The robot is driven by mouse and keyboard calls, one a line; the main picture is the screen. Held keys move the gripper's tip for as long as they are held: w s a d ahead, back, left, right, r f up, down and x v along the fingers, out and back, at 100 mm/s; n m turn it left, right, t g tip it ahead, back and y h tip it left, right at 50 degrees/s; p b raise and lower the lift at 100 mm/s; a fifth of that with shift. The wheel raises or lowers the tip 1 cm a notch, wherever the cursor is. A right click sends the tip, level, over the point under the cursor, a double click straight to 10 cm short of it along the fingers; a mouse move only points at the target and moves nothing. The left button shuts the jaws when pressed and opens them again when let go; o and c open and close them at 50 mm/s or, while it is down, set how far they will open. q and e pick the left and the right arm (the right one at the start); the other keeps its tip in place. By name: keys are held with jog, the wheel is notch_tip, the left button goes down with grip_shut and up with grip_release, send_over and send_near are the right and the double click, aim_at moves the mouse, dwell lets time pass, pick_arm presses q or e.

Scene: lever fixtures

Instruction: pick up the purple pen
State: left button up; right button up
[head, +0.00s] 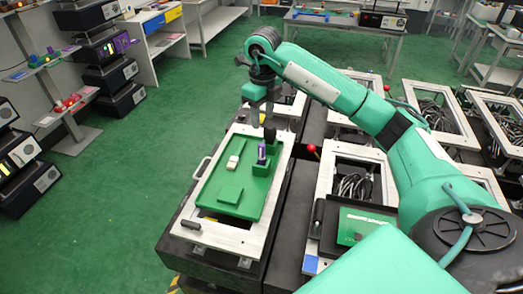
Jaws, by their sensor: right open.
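A small purple object (261,151), which looks like the purple pen, stands upright in a green holder block (261,168) on a green board (222,196). My right gripper (262,126) points down just above the purple object, with its dark fingers apart and nothing seen between them. One finger comes close to the top of the purple object; I cannot tell whether they touch. My left gripper is not in view.
A white block (232,163) and a low green block (230,190) sit on the same board. A white frame (201,239) surrounds the board. A red-knobbed lever (312,148) stands to the right, near other framed fixtures with cables.

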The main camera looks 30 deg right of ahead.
aim_at(262, 145)
jog(key=f+p, duration=0.1)
jog(key=f, duration=0.4)
jog(key=f+p, duration=0.1)
jog(key=f, duration=0.2)
jog(key=shift+w+d+f+p, duration=0.25)
jog(key=shift+w+p, duration=0.05)
jog(key=shift+w, duration=0.1)
jog(key=shift+w+f, duration=0.1)
jog(key=shift+f, duration=0.35)
jog(key=f+p, duration=0.3)
jog(key=shift+s+a+f, duration=0.2)
jog(key=shift+s+f, duration=0.05)
jog(key=shift+f, duration=0.1)
jog(key=shift+w+f, duration=0.1)
jog(key=shift+f, duration=0.5)
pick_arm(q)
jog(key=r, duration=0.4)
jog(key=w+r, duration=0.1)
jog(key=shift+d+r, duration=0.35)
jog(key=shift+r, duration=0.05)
pick_arm(e)
grip_shut()
